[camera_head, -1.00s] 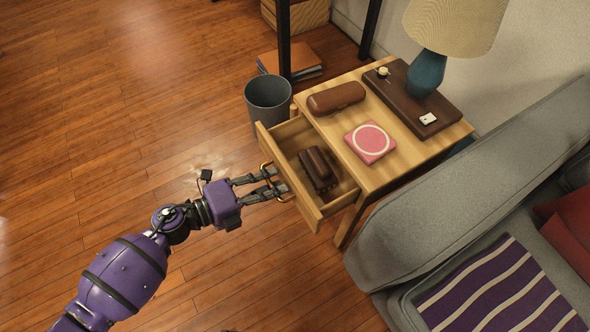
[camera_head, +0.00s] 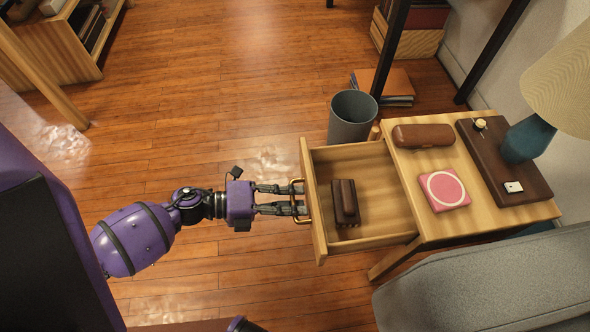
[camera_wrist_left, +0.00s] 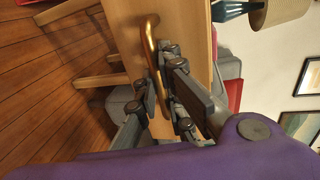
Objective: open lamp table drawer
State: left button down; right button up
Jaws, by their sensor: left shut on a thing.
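The wooden lamp table (camera_head: 480,222) stands at the right in the head view. Its drawer (camera_head: 378,190) is pulled well out towards the left, and a dark brown case-like object (camera_head: 345,203) lies inside. My left gripper (camera_head: 298,199) is shut on the brass drawer handle (camera_head: 297,186) on the drawer front (camera_head: 313,205). The left wrist view shows the gripper's fingers (camera_wrist_left: 163,92) around the brass handle (camera_wrist_left: 150,42). My right gripper is not seen.
A grey bin (camera_head: 352,117) stands close beside the drawer's far side. On the tabletop are a brown case (camera_head: 423,135), a pink square box (camera_head: 444,189), a dark board (camera_head: 508,170) and a teal lamp (camera_head: 528,139). A grey sofa (camera_head: 480,280) is at lower right. Floor left of the drawer is clear.

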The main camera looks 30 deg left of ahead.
pick_arm(q)
jog(key=c, duration=2.1)
grip_release()
jog(key=v, duration=1.2)
